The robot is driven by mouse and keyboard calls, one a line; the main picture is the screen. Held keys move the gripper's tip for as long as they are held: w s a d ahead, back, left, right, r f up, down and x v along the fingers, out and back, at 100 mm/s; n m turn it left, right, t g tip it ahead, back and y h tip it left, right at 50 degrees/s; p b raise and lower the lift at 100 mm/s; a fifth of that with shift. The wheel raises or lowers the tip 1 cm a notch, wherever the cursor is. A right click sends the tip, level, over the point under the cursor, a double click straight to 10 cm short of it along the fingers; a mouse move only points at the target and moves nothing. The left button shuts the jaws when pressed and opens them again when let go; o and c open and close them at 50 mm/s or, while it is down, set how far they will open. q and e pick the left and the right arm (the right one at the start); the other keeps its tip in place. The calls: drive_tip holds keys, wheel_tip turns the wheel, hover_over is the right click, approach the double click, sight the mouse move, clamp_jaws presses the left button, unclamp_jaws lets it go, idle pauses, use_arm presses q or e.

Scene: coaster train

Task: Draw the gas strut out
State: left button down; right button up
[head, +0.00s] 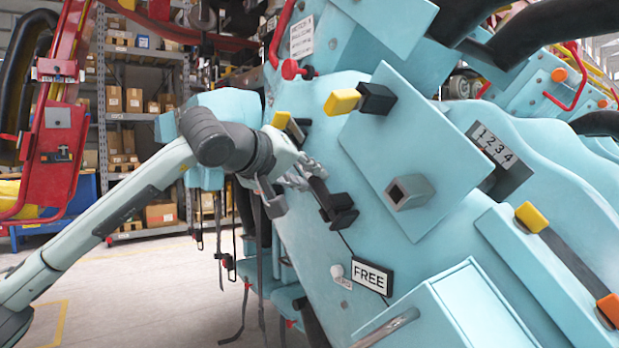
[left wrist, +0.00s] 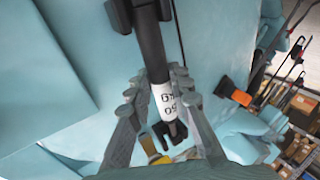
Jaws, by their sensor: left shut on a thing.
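The gas strut (left wrist: 163,97) is a black rod with a white printed label, seen in the left wrist view. My left gripper (left wrist: 160,88) has its grey fingers closed on both sides of the strut around the label. In the head view my left gripper (head: 304,176) is at the light blue coaster panel, and a dark part of the strut (head: 318,190) shows beyond the fingers. The strut runs to a black bracket (head: 338,209) on the panel. I cannot tell whether it is still seated there. My right gripper is in neither view.
A "FREE" plate (head: 372,276) is below. A bar with yellow and orange ends (head: 567,262) lies at right. Straps hang below my arm; open floor (head: 130,290) is at left.

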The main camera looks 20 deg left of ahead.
use_arm(q)
drive_tip(key=shift+s+a, duration=0.1)
drive_tip(key=shift+s+a+b, duration=0.45)
drive_tip(key=shift+s+a, duration=0.3)
drive_tip(key=shift+s, duration=0.2)
drive_tip(key=shift+s+a+b, duration=0.4)
drive_tip(key=shift+s+a, duration=0.35)
drive_tip(key=shift+s, duration=0.2)
drive_tip(key=shift+r, duration=0.1)
drive_tip(key=s+a+b, duration=0.2)
drive_tip(key=s+a, duration=0.1)
drive_tip(key=s, duration=0.1)
drive_tip(key=shift+s+a, duration=0.35)
drive_tip(key=shift+s, duration=0.05)
